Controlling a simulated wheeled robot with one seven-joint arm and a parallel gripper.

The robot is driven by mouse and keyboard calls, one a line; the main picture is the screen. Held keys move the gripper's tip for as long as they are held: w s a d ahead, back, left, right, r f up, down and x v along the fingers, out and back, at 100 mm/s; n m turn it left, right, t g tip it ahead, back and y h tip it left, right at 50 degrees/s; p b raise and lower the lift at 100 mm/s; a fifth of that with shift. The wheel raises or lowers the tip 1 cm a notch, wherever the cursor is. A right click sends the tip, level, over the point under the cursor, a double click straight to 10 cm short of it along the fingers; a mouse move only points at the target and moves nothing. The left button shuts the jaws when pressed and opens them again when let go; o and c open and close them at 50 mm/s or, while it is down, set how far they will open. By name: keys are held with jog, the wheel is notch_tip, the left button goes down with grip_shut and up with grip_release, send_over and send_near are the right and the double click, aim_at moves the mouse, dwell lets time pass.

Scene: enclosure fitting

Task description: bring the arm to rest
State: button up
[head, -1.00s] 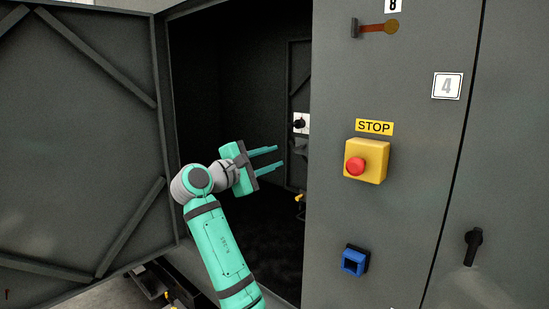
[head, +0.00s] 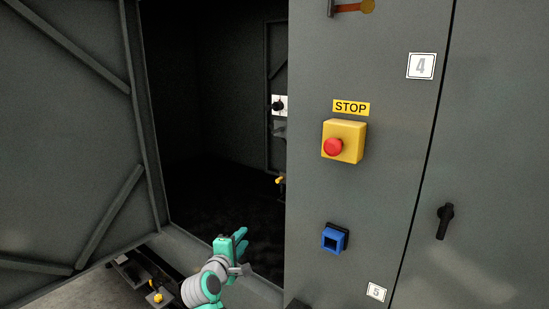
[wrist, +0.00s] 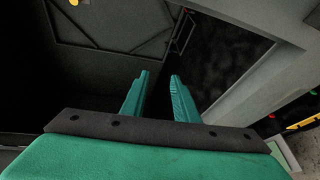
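My gripper (head: 240,240) is low in the head view, in front of the bottom edge of the open enclosure doorway. My grey and green wrist shows just below it at the bottom of the picture. In the wrist view the two green fingers of my gripper (wrist: 160,97) stand apart with a dark gap between them. Nothing is held between them. No contact between the fingers and the enclosure shows.
The open door (head: 65,130) stands at left. The grey front panel (head: 385,190) at right carries a yellow box with a red stop button (head: 333,147), a blue square fitting (head: 335,239) and a black handle (head: 445,221). The enclosure's inside is dark.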

jog(key=s+f+m+y, duration=0.4)
jog(key=s+f, duration=1.6)
jog(key=f, duration=0.5)
jog(key=s+d+f+m, duration=0.2)
jog(key=s, duration=0.7)
jog(key=s+d+f+m, duration=0.2)
jog(key=s+f+m, duration=0.1)
jog(key=s, duration=0.5)
jog(key=s+d+r+m, duration=0.2)
jog(key=s+r, duration=0.1)
jog(key=s, duration=0.5)
jog(key=s+d+r+m, duration=0.2)
jog(key=s+r, duration=0.1)
jog(key=s, duration=0.5)
jog(key=s+d+r+m, duration=0.2)
jog(key=s+r+m, duration=0.1)
jog(key=s, duration=0.6)
jog(key=shift+d+r, duration=0.25)
jog(key=shift+r, duration=0.35)
